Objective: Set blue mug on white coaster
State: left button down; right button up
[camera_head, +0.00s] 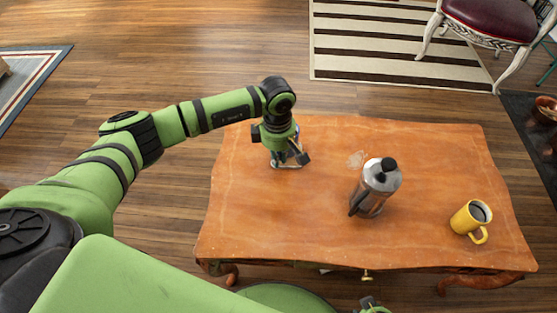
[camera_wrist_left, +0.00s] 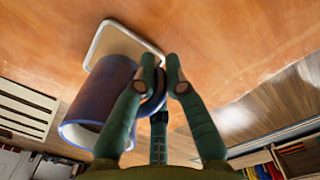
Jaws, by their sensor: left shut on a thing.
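The blue mug (camera_wrist_left: 97,104) is at the left of my left gripper (camera_wrist_left: 161,68) in the left wrist view, with its open mouth towards the camera side. My left gripper is shut on its handle. The white coaster (camera_wrist_left: 120,40) lies flat on the table, and the mug's base overlaps its near part in that view. I cannot tell whether the base touches it. In the head view my left gripper (camera_head: 288,157) mostly hides the mug, and the coaster's edge (camera_head: 287,166) shows under it. A green and black part at the bottom edge seems to be my right gripper (camera_head: 372,306), mostly cut off.
The wooden table (camera_head: 280,225) also bears a metal coffee pot (camera_head: 371,190), a small clear item (camera_head: 356,159) beside it, and a yellow mug (camera_head: 469,217) with dark liquid at the right. The table's front left is clear. A chair (camera_head: 490,22) stands behind.

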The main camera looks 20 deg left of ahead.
pick_arm(q)
jog(key=shift+f, duration=0.85)
jog(key=shift+w+f, duration=0.1)
jog(key=shift+f, duration=0.15)
jog(key=c, duration=1.7)
grip_release()
jog(key=shift+f, duration=0.2)
jog(key=o, duration=0.4)
pick_arm(e)
jog(key=shift+s+r, duration=0.3)
pick_arm(q)
jog(key=shift+r, duration=0.1)
